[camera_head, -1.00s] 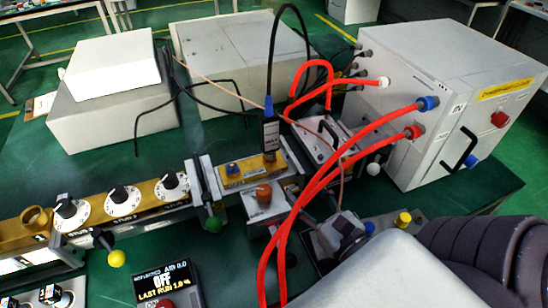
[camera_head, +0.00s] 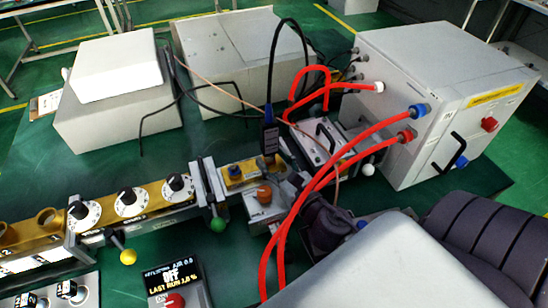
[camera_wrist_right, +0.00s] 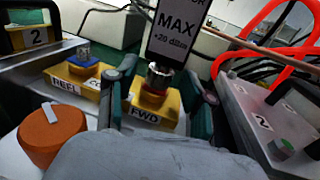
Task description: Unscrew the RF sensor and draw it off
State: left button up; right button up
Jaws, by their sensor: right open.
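The RF sensor (camera_head: 270,137) is a dark upright block with a cable from its top. In the right wrist view the RF sensor (camera_wrist_right: 176,30) reads MAX +20 dBm, and its silver collar (camera_wrist_right: 160,75) stands on the yellow port block marked FWD (camera_wrist_right: 152,106). My right gripper (camera_wrist_right: 160,84) is open, with one green-grey finger on each side of the collar and port. A gap shows between the fingers and the collar. In the head view my right gripper (camera_head: 293,190) is partly hidden by red hoses. My left gripper is not in view.
Red hoses (camera_head: 352,150) run close by my right gripper to the large white cabinet (camera_head: 400,90). An orange knob (camera_wrist_right: 52,135) and the REFL port's blue cap (camera_wrist_right: 83,56) lie left of the fingers.

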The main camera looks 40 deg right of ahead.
aim_at(274, 128)
grip_shut()
jog(key=shift+d+f+n+y+b, duration=0.15)
jog(key=shift+n+y, duration=0.45)
jog(key=shift+y, duration=0.35)
jog(key=shift+d+r+n+y+b, duration=0.15)
jog(key=shift+n+y, duration=0.45)
jog(key=shift+y, duration=0.35)
jog(key=shift+n+y, duration=0.4)
jog(key=shift+y, duration=0.2)
grip_release()
jog(key=shift+r, duration=5.05)
